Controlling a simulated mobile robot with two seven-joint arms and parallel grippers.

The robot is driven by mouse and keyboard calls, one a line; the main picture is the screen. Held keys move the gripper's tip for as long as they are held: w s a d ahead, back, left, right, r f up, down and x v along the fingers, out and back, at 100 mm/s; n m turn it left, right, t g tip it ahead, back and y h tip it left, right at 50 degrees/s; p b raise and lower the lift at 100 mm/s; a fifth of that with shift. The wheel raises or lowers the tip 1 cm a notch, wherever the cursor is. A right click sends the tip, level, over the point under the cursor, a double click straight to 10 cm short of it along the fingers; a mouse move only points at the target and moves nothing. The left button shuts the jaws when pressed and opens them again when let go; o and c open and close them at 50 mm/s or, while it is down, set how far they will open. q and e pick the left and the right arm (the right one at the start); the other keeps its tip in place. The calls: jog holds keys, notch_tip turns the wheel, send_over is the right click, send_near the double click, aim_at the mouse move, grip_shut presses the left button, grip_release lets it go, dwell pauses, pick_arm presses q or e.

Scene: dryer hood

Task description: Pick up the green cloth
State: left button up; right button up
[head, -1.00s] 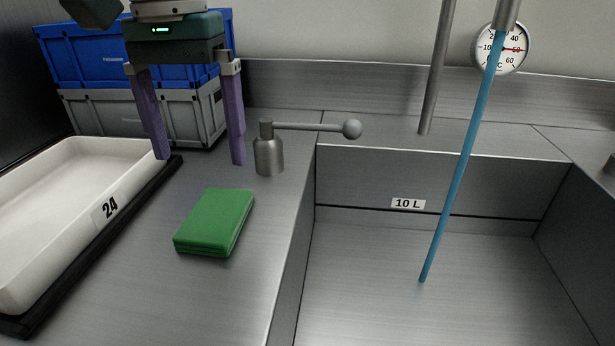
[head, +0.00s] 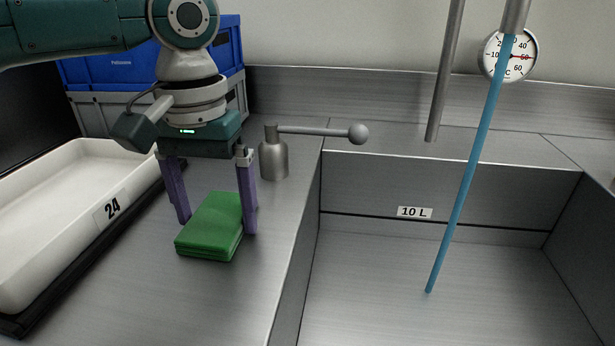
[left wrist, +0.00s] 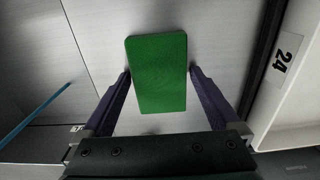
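The green cloth (head: 212,227) is a folded, flat block lying on the steel counter left of the sink. My left gripper (head: 216,225) is open, pointing down, with its purple fingers on either side of the cloth's far part. In the left wrist view the cloth (left wrist: 158,72) lies between and beyond the two fingertips (left wrist: 160,72), with narrow gaps seeming to remain at each side. Whether the fingers touch the cloth or counter cannot be told. My right gripper is not in view.
A white tray (head: 52,262) marked 24 stands left of the cloth. A metal lever tap (head: 273,158) stands close behind, right of my gripper. Blue and grey crates (head: 110,75) are at the back. The sink (head: 390,290) with a blue stream or rod (head: 465,165) is to the right.

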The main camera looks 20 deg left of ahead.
aim_at(217, 216)
pick_arm(q)
jog(key=c, duration=1)
jog(key=shift+r, duration=0.15)
notch_tip(217, 216, up, 20)
jog(key=p, duration=0.3)
jog(key=o, duration=0.8)
jog(key=c, duration=0.7)
jog(key=shift+o, duration=0.2)
jog(key=shift+p, duration=0.4)
